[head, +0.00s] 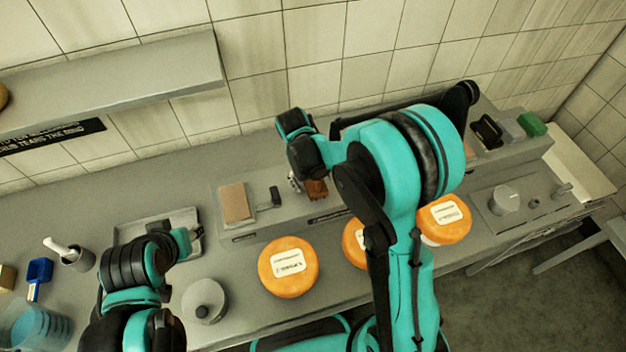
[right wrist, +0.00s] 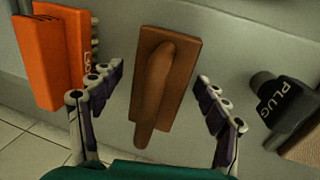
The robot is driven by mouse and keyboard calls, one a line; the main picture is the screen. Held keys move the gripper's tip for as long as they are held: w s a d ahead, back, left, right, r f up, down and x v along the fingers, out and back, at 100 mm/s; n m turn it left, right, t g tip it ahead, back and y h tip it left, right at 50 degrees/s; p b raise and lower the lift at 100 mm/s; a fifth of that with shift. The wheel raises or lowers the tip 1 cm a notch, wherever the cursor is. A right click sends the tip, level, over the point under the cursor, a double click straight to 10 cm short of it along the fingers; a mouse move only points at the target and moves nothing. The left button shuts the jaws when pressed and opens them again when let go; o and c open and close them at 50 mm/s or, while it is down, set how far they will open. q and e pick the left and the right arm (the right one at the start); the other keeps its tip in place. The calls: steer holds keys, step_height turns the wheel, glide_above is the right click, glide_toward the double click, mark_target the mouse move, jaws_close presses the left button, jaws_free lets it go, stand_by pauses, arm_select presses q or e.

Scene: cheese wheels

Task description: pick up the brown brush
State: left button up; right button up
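The brown brush (right wrist: 165,75) lies on the grey ledge, its rounded handle facing my right wrist camera. In the head view the brush (head: 317,188) is partly hidden by my right arm. My right gripper (right wrist: 160,76) is open over it, one finger on each side, with a visible gap to the brush on both sides. In the head view this gripper (head: 297,182) shows only in part beside the brush. My left arm is at the lower left, away from the brush; its fingers cannot be made out.
A black plug tool (right wrist: 285,100) lies right of the brush and an orange item (right wrist: 50,55) left of it in the wrist view. A tan block (head: 236,202) sits on the ledge. Orange cheese wheels (head: 289,267) stand in front. A shallow tray (head: 130,232) lies left.

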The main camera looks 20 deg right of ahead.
steer(key=c, duration=1.3)
steer(key=shift+r, duration=0.45)
steer(key=r, duration=0.2)
steer(key=r+p, duration=0.1)
steer(key=r, duration=0.1)
steer(key=shift+s+d, duration=0.25)
steer(key=shift+d, duration=0.05)
steer(key=s+d+r, duration=0.2)
steer(key=s+d+r+p, duration=0.1)
steer(key=s+d+r, duration=0.1)
steer(key=s+d, duration=0.1)
steer(key=s+d+r, duration=0.2)
steer(key=d, duration=0.1)
steer(key=shift+s, duration=0.25)
